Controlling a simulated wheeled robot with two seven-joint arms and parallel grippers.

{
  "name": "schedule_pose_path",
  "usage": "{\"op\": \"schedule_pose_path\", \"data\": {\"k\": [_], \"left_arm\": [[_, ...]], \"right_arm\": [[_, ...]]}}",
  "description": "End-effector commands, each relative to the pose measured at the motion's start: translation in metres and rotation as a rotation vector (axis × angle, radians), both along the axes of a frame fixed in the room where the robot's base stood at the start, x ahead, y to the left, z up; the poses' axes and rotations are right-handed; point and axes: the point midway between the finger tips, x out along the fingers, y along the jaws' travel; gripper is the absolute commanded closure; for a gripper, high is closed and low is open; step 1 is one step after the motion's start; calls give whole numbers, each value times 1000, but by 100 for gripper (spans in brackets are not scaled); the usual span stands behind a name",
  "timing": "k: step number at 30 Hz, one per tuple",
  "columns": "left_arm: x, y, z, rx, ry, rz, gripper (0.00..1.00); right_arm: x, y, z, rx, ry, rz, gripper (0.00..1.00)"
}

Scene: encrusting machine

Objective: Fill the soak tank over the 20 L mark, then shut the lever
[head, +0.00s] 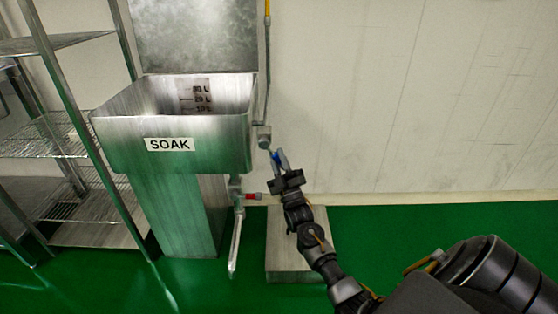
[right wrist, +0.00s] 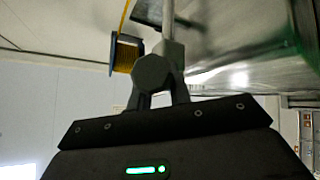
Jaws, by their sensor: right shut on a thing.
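The steel soak tank (head: 125,130) stands against the wall with a SOAK label on its front. Marks for 10, 20 and 30 L show on its inside back wall (head: 197,95); I cannot make out a water level. My right gripper (head: 281,162) is shut on the blue lever (head: 275,156) beside the tank's right side, below the supply pipe. In the right wrist view the fingers (right wrist: 157,92) reach up to a grey valve part (right wrist: 155,66); the lever itself is largely hidden there. My left gripper is out of view.
A red-handled valve (head: 252,196) with a downward spout (head: 235,245) sits below the tank's right side. A low grey block (head: 285,262) is on the green floor. A wire shelf rack (head: 75,205) stands left of the tank. The wall at right is clear.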

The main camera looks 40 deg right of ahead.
Motion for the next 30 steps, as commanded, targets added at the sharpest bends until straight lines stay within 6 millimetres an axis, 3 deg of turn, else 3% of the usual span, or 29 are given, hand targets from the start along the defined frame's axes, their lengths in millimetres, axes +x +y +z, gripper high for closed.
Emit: {"op": "schedule_pose_path", "data": {"k": [10, 11, 15, 25, 30], "left_arm": [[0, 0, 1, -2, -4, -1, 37], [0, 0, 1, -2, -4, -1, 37], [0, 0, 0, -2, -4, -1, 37], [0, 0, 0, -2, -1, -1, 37], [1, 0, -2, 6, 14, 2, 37]], "right_arm": [[0, -2, 0, 2, 0, -5, 100], [0, -2, 0, 2, 0, -5, 78], [0, -1, 0, 2, 0, -3, 59], [-1, 1, -2, 1, 0, 0, 59], [-18, 4, -16, 2, 2, -1, 59]]}}
